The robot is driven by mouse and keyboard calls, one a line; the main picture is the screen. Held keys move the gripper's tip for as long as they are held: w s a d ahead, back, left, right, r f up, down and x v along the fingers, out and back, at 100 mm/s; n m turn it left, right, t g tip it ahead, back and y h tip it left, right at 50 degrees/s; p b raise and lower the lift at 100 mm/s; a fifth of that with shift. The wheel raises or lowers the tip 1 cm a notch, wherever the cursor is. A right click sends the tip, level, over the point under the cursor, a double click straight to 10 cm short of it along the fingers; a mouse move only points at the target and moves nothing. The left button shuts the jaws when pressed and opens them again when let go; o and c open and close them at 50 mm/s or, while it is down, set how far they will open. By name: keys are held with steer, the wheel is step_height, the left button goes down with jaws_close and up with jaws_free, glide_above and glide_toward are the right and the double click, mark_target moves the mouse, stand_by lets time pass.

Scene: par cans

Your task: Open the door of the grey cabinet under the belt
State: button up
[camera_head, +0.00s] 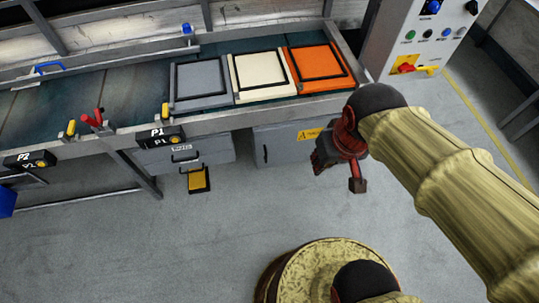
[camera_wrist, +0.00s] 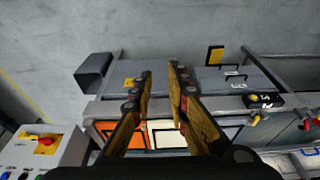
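The grey cabinet (camera_head: 283,146) is under the belt (camera_head: 125,92), with a yellow warning label (camera_head: 310,134) and a dark upright handle (camera_head: 265,153) near its left edge. Its door looks shut. My gripper (camera_head: 339,172) is in front of the cabinet's right side, apart from the handle, and hides part of the front. In the wrist view the cabinet (camera_wrist: 120,72) shows behind my gripper (camera_wrist: 160,72), whose two fingers are spread with nothing between them. I cannot make out the cabinet handle in the wrist view.
A grey drawer unit (camera_head: 208,153) with handles is left of the cabinet, with a yellow pedal (camera_head: 199,180) below. Grey, cream and orange trays (camera_head: 318,64) lie on the belt. A control box (camera_head: 415,45) stands at right. The floor (camera_head: 225,225) in front is mostly clear.

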steer(key=w+a+f+g+b, duration=0.1)
steer(key=w+a+f, duration=0.3)
steer(key=a+f, duration=0.65)
steer(key=w+a+f+g+b, duration=0.15)
steer(key=w+a+f, duration=0.35)
steer(key=f, duration=1)
steer(key=w+a+f+g, duration=0.2)
steer(key=w+a+f, duration=0.2)
steer(key=a+f, duration=0.65)
steer(key=m+t+h+b, duration=0.1)
steer(key=m+t+h, duration=0.7)
steer(key=t, duration=1)
glide_toward(266, 157)
steer(key=w+d+n, duration=0.1)
steer(key=w, duration=0.2)
steer(key=b+x, duration=0.2)
steer(key=x, duration=0.5)
steer(key=shift+w+d+r+b, duration=0.1)
steer(key=shift+w+d+b, duration=0.1)
steer(key=shift+b, duration=0.15)
